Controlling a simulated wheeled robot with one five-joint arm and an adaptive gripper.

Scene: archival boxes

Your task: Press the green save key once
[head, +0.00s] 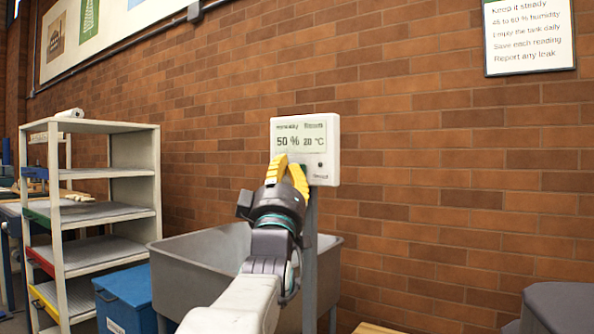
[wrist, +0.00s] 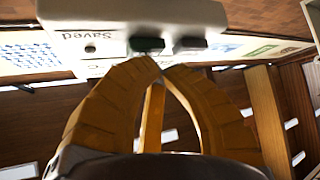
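A white wall unit (head: 332,150) has a display (head: 302,137) showing 50 % and 20 °C. In the wrist view the unit (wrist: 110,12) appears upside down at the top, with the word "Saved" on it. The green key (wrist: 147,44) sits on its face, beside a grey key (wrist: 190,42). My gripper (head: 287,162) is in front of the unit's lower left and hides the keys in the head view. In the wrist view my gripper (wrist: 161,65) has its yellow fingertips together, empty, close by the green key; whether they touch it I cannot tell.
A grey post (head: 310,240) stands below the unit, beside a grey tub (head: 200,262). A white shelf rack (head: 105,215) and a blue box (head: 125,298) are at the left. A notice (head: 528,38) hangs on the brick wall. A dark grey object (head: 560,306) is lower right.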

